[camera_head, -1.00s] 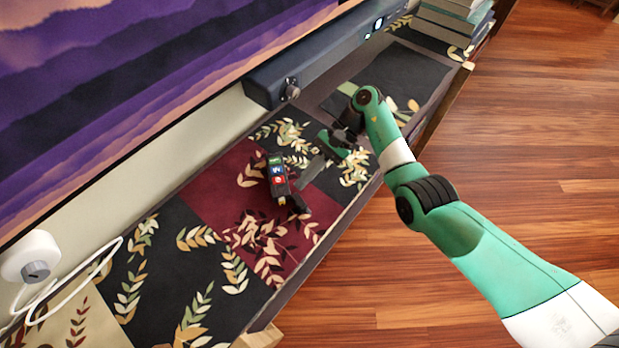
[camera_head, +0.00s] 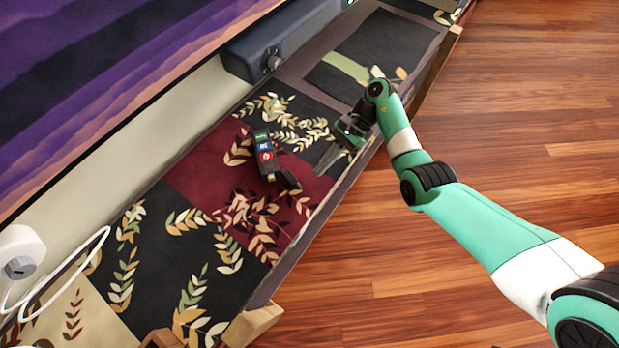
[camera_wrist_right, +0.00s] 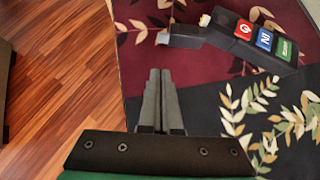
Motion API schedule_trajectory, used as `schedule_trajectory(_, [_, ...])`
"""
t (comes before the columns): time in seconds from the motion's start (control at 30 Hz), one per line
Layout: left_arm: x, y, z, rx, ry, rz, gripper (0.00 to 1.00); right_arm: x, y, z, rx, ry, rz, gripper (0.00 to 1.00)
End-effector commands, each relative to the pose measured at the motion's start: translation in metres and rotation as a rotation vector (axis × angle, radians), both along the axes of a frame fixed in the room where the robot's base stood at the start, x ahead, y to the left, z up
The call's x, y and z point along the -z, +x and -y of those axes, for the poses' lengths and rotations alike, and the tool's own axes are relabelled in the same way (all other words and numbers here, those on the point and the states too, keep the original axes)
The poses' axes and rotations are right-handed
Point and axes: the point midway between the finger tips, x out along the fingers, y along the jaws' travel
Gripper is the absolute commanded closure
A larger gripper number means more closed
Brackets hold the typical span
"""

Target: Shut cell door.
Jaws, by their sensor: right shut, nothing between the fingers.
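A small dark case (camera_head: 266,158) with green, blue and red labelled blocks lies on the dark red patch of the shelf runner. It also shows in the right wrist view (camera_wrist_right: 248,38). A short dark flap, which looks like the cell door (camera_head: 290,181), sticks out from its near end; it shows at the left end in the wrist view (camera_wrist_right: 186,37). How far it stands open is hard to tell. My right gripper (camera_head: 323,170) is shut and empty, to the right of the flap and apart from it. Its fingers (camera_wrist_right: 160,75) point toward the flap's side. My left gripper is not in view.
A dark blue-grey bar (camera_head: 285,35) with a knob runs along the wall behind. A white round device (camera_head: 20,255) with a cable is at the left. The leaf-patterned runner (camera_head: 150,260) around the case is mostly clear. The shelf's front edge (camera_head: 330,205) drops to the wooden floor.

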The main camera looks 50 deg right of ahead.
Motion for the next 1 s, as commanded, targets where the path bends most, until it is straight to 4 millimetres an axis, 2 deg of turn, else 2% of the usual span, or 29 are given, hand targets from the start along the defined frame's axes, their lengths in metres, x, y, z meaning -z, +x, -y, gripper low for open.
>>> schedule_trajectory(0.03, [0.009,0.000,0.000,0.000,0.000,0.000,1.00,0.011,0.001,-0.008,-0.003,0.000,0.001,1.00])
schedule_trajectory(0.2, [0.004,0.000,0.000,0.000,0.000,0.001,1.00,0.005,0.007,-0.034,-0.002,-0.001,0.002,1.00])
schedule_trajectory(0.3, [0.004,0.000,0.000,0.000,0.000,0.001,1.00,0.004,0.008,-0.042,-0.001,-0.001,0.002,1.00])
schedule_trajectory(0.73, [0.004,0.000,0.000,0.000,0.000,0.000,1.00,0.004,0.009,-0.045,0.004,-0.001,0.000,1.00])
schedule_trajectory(1.0, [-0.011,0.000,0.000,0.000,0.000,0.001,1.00,0.001,0.005,-0.046,0.093,-0.001,0.001,1.00])
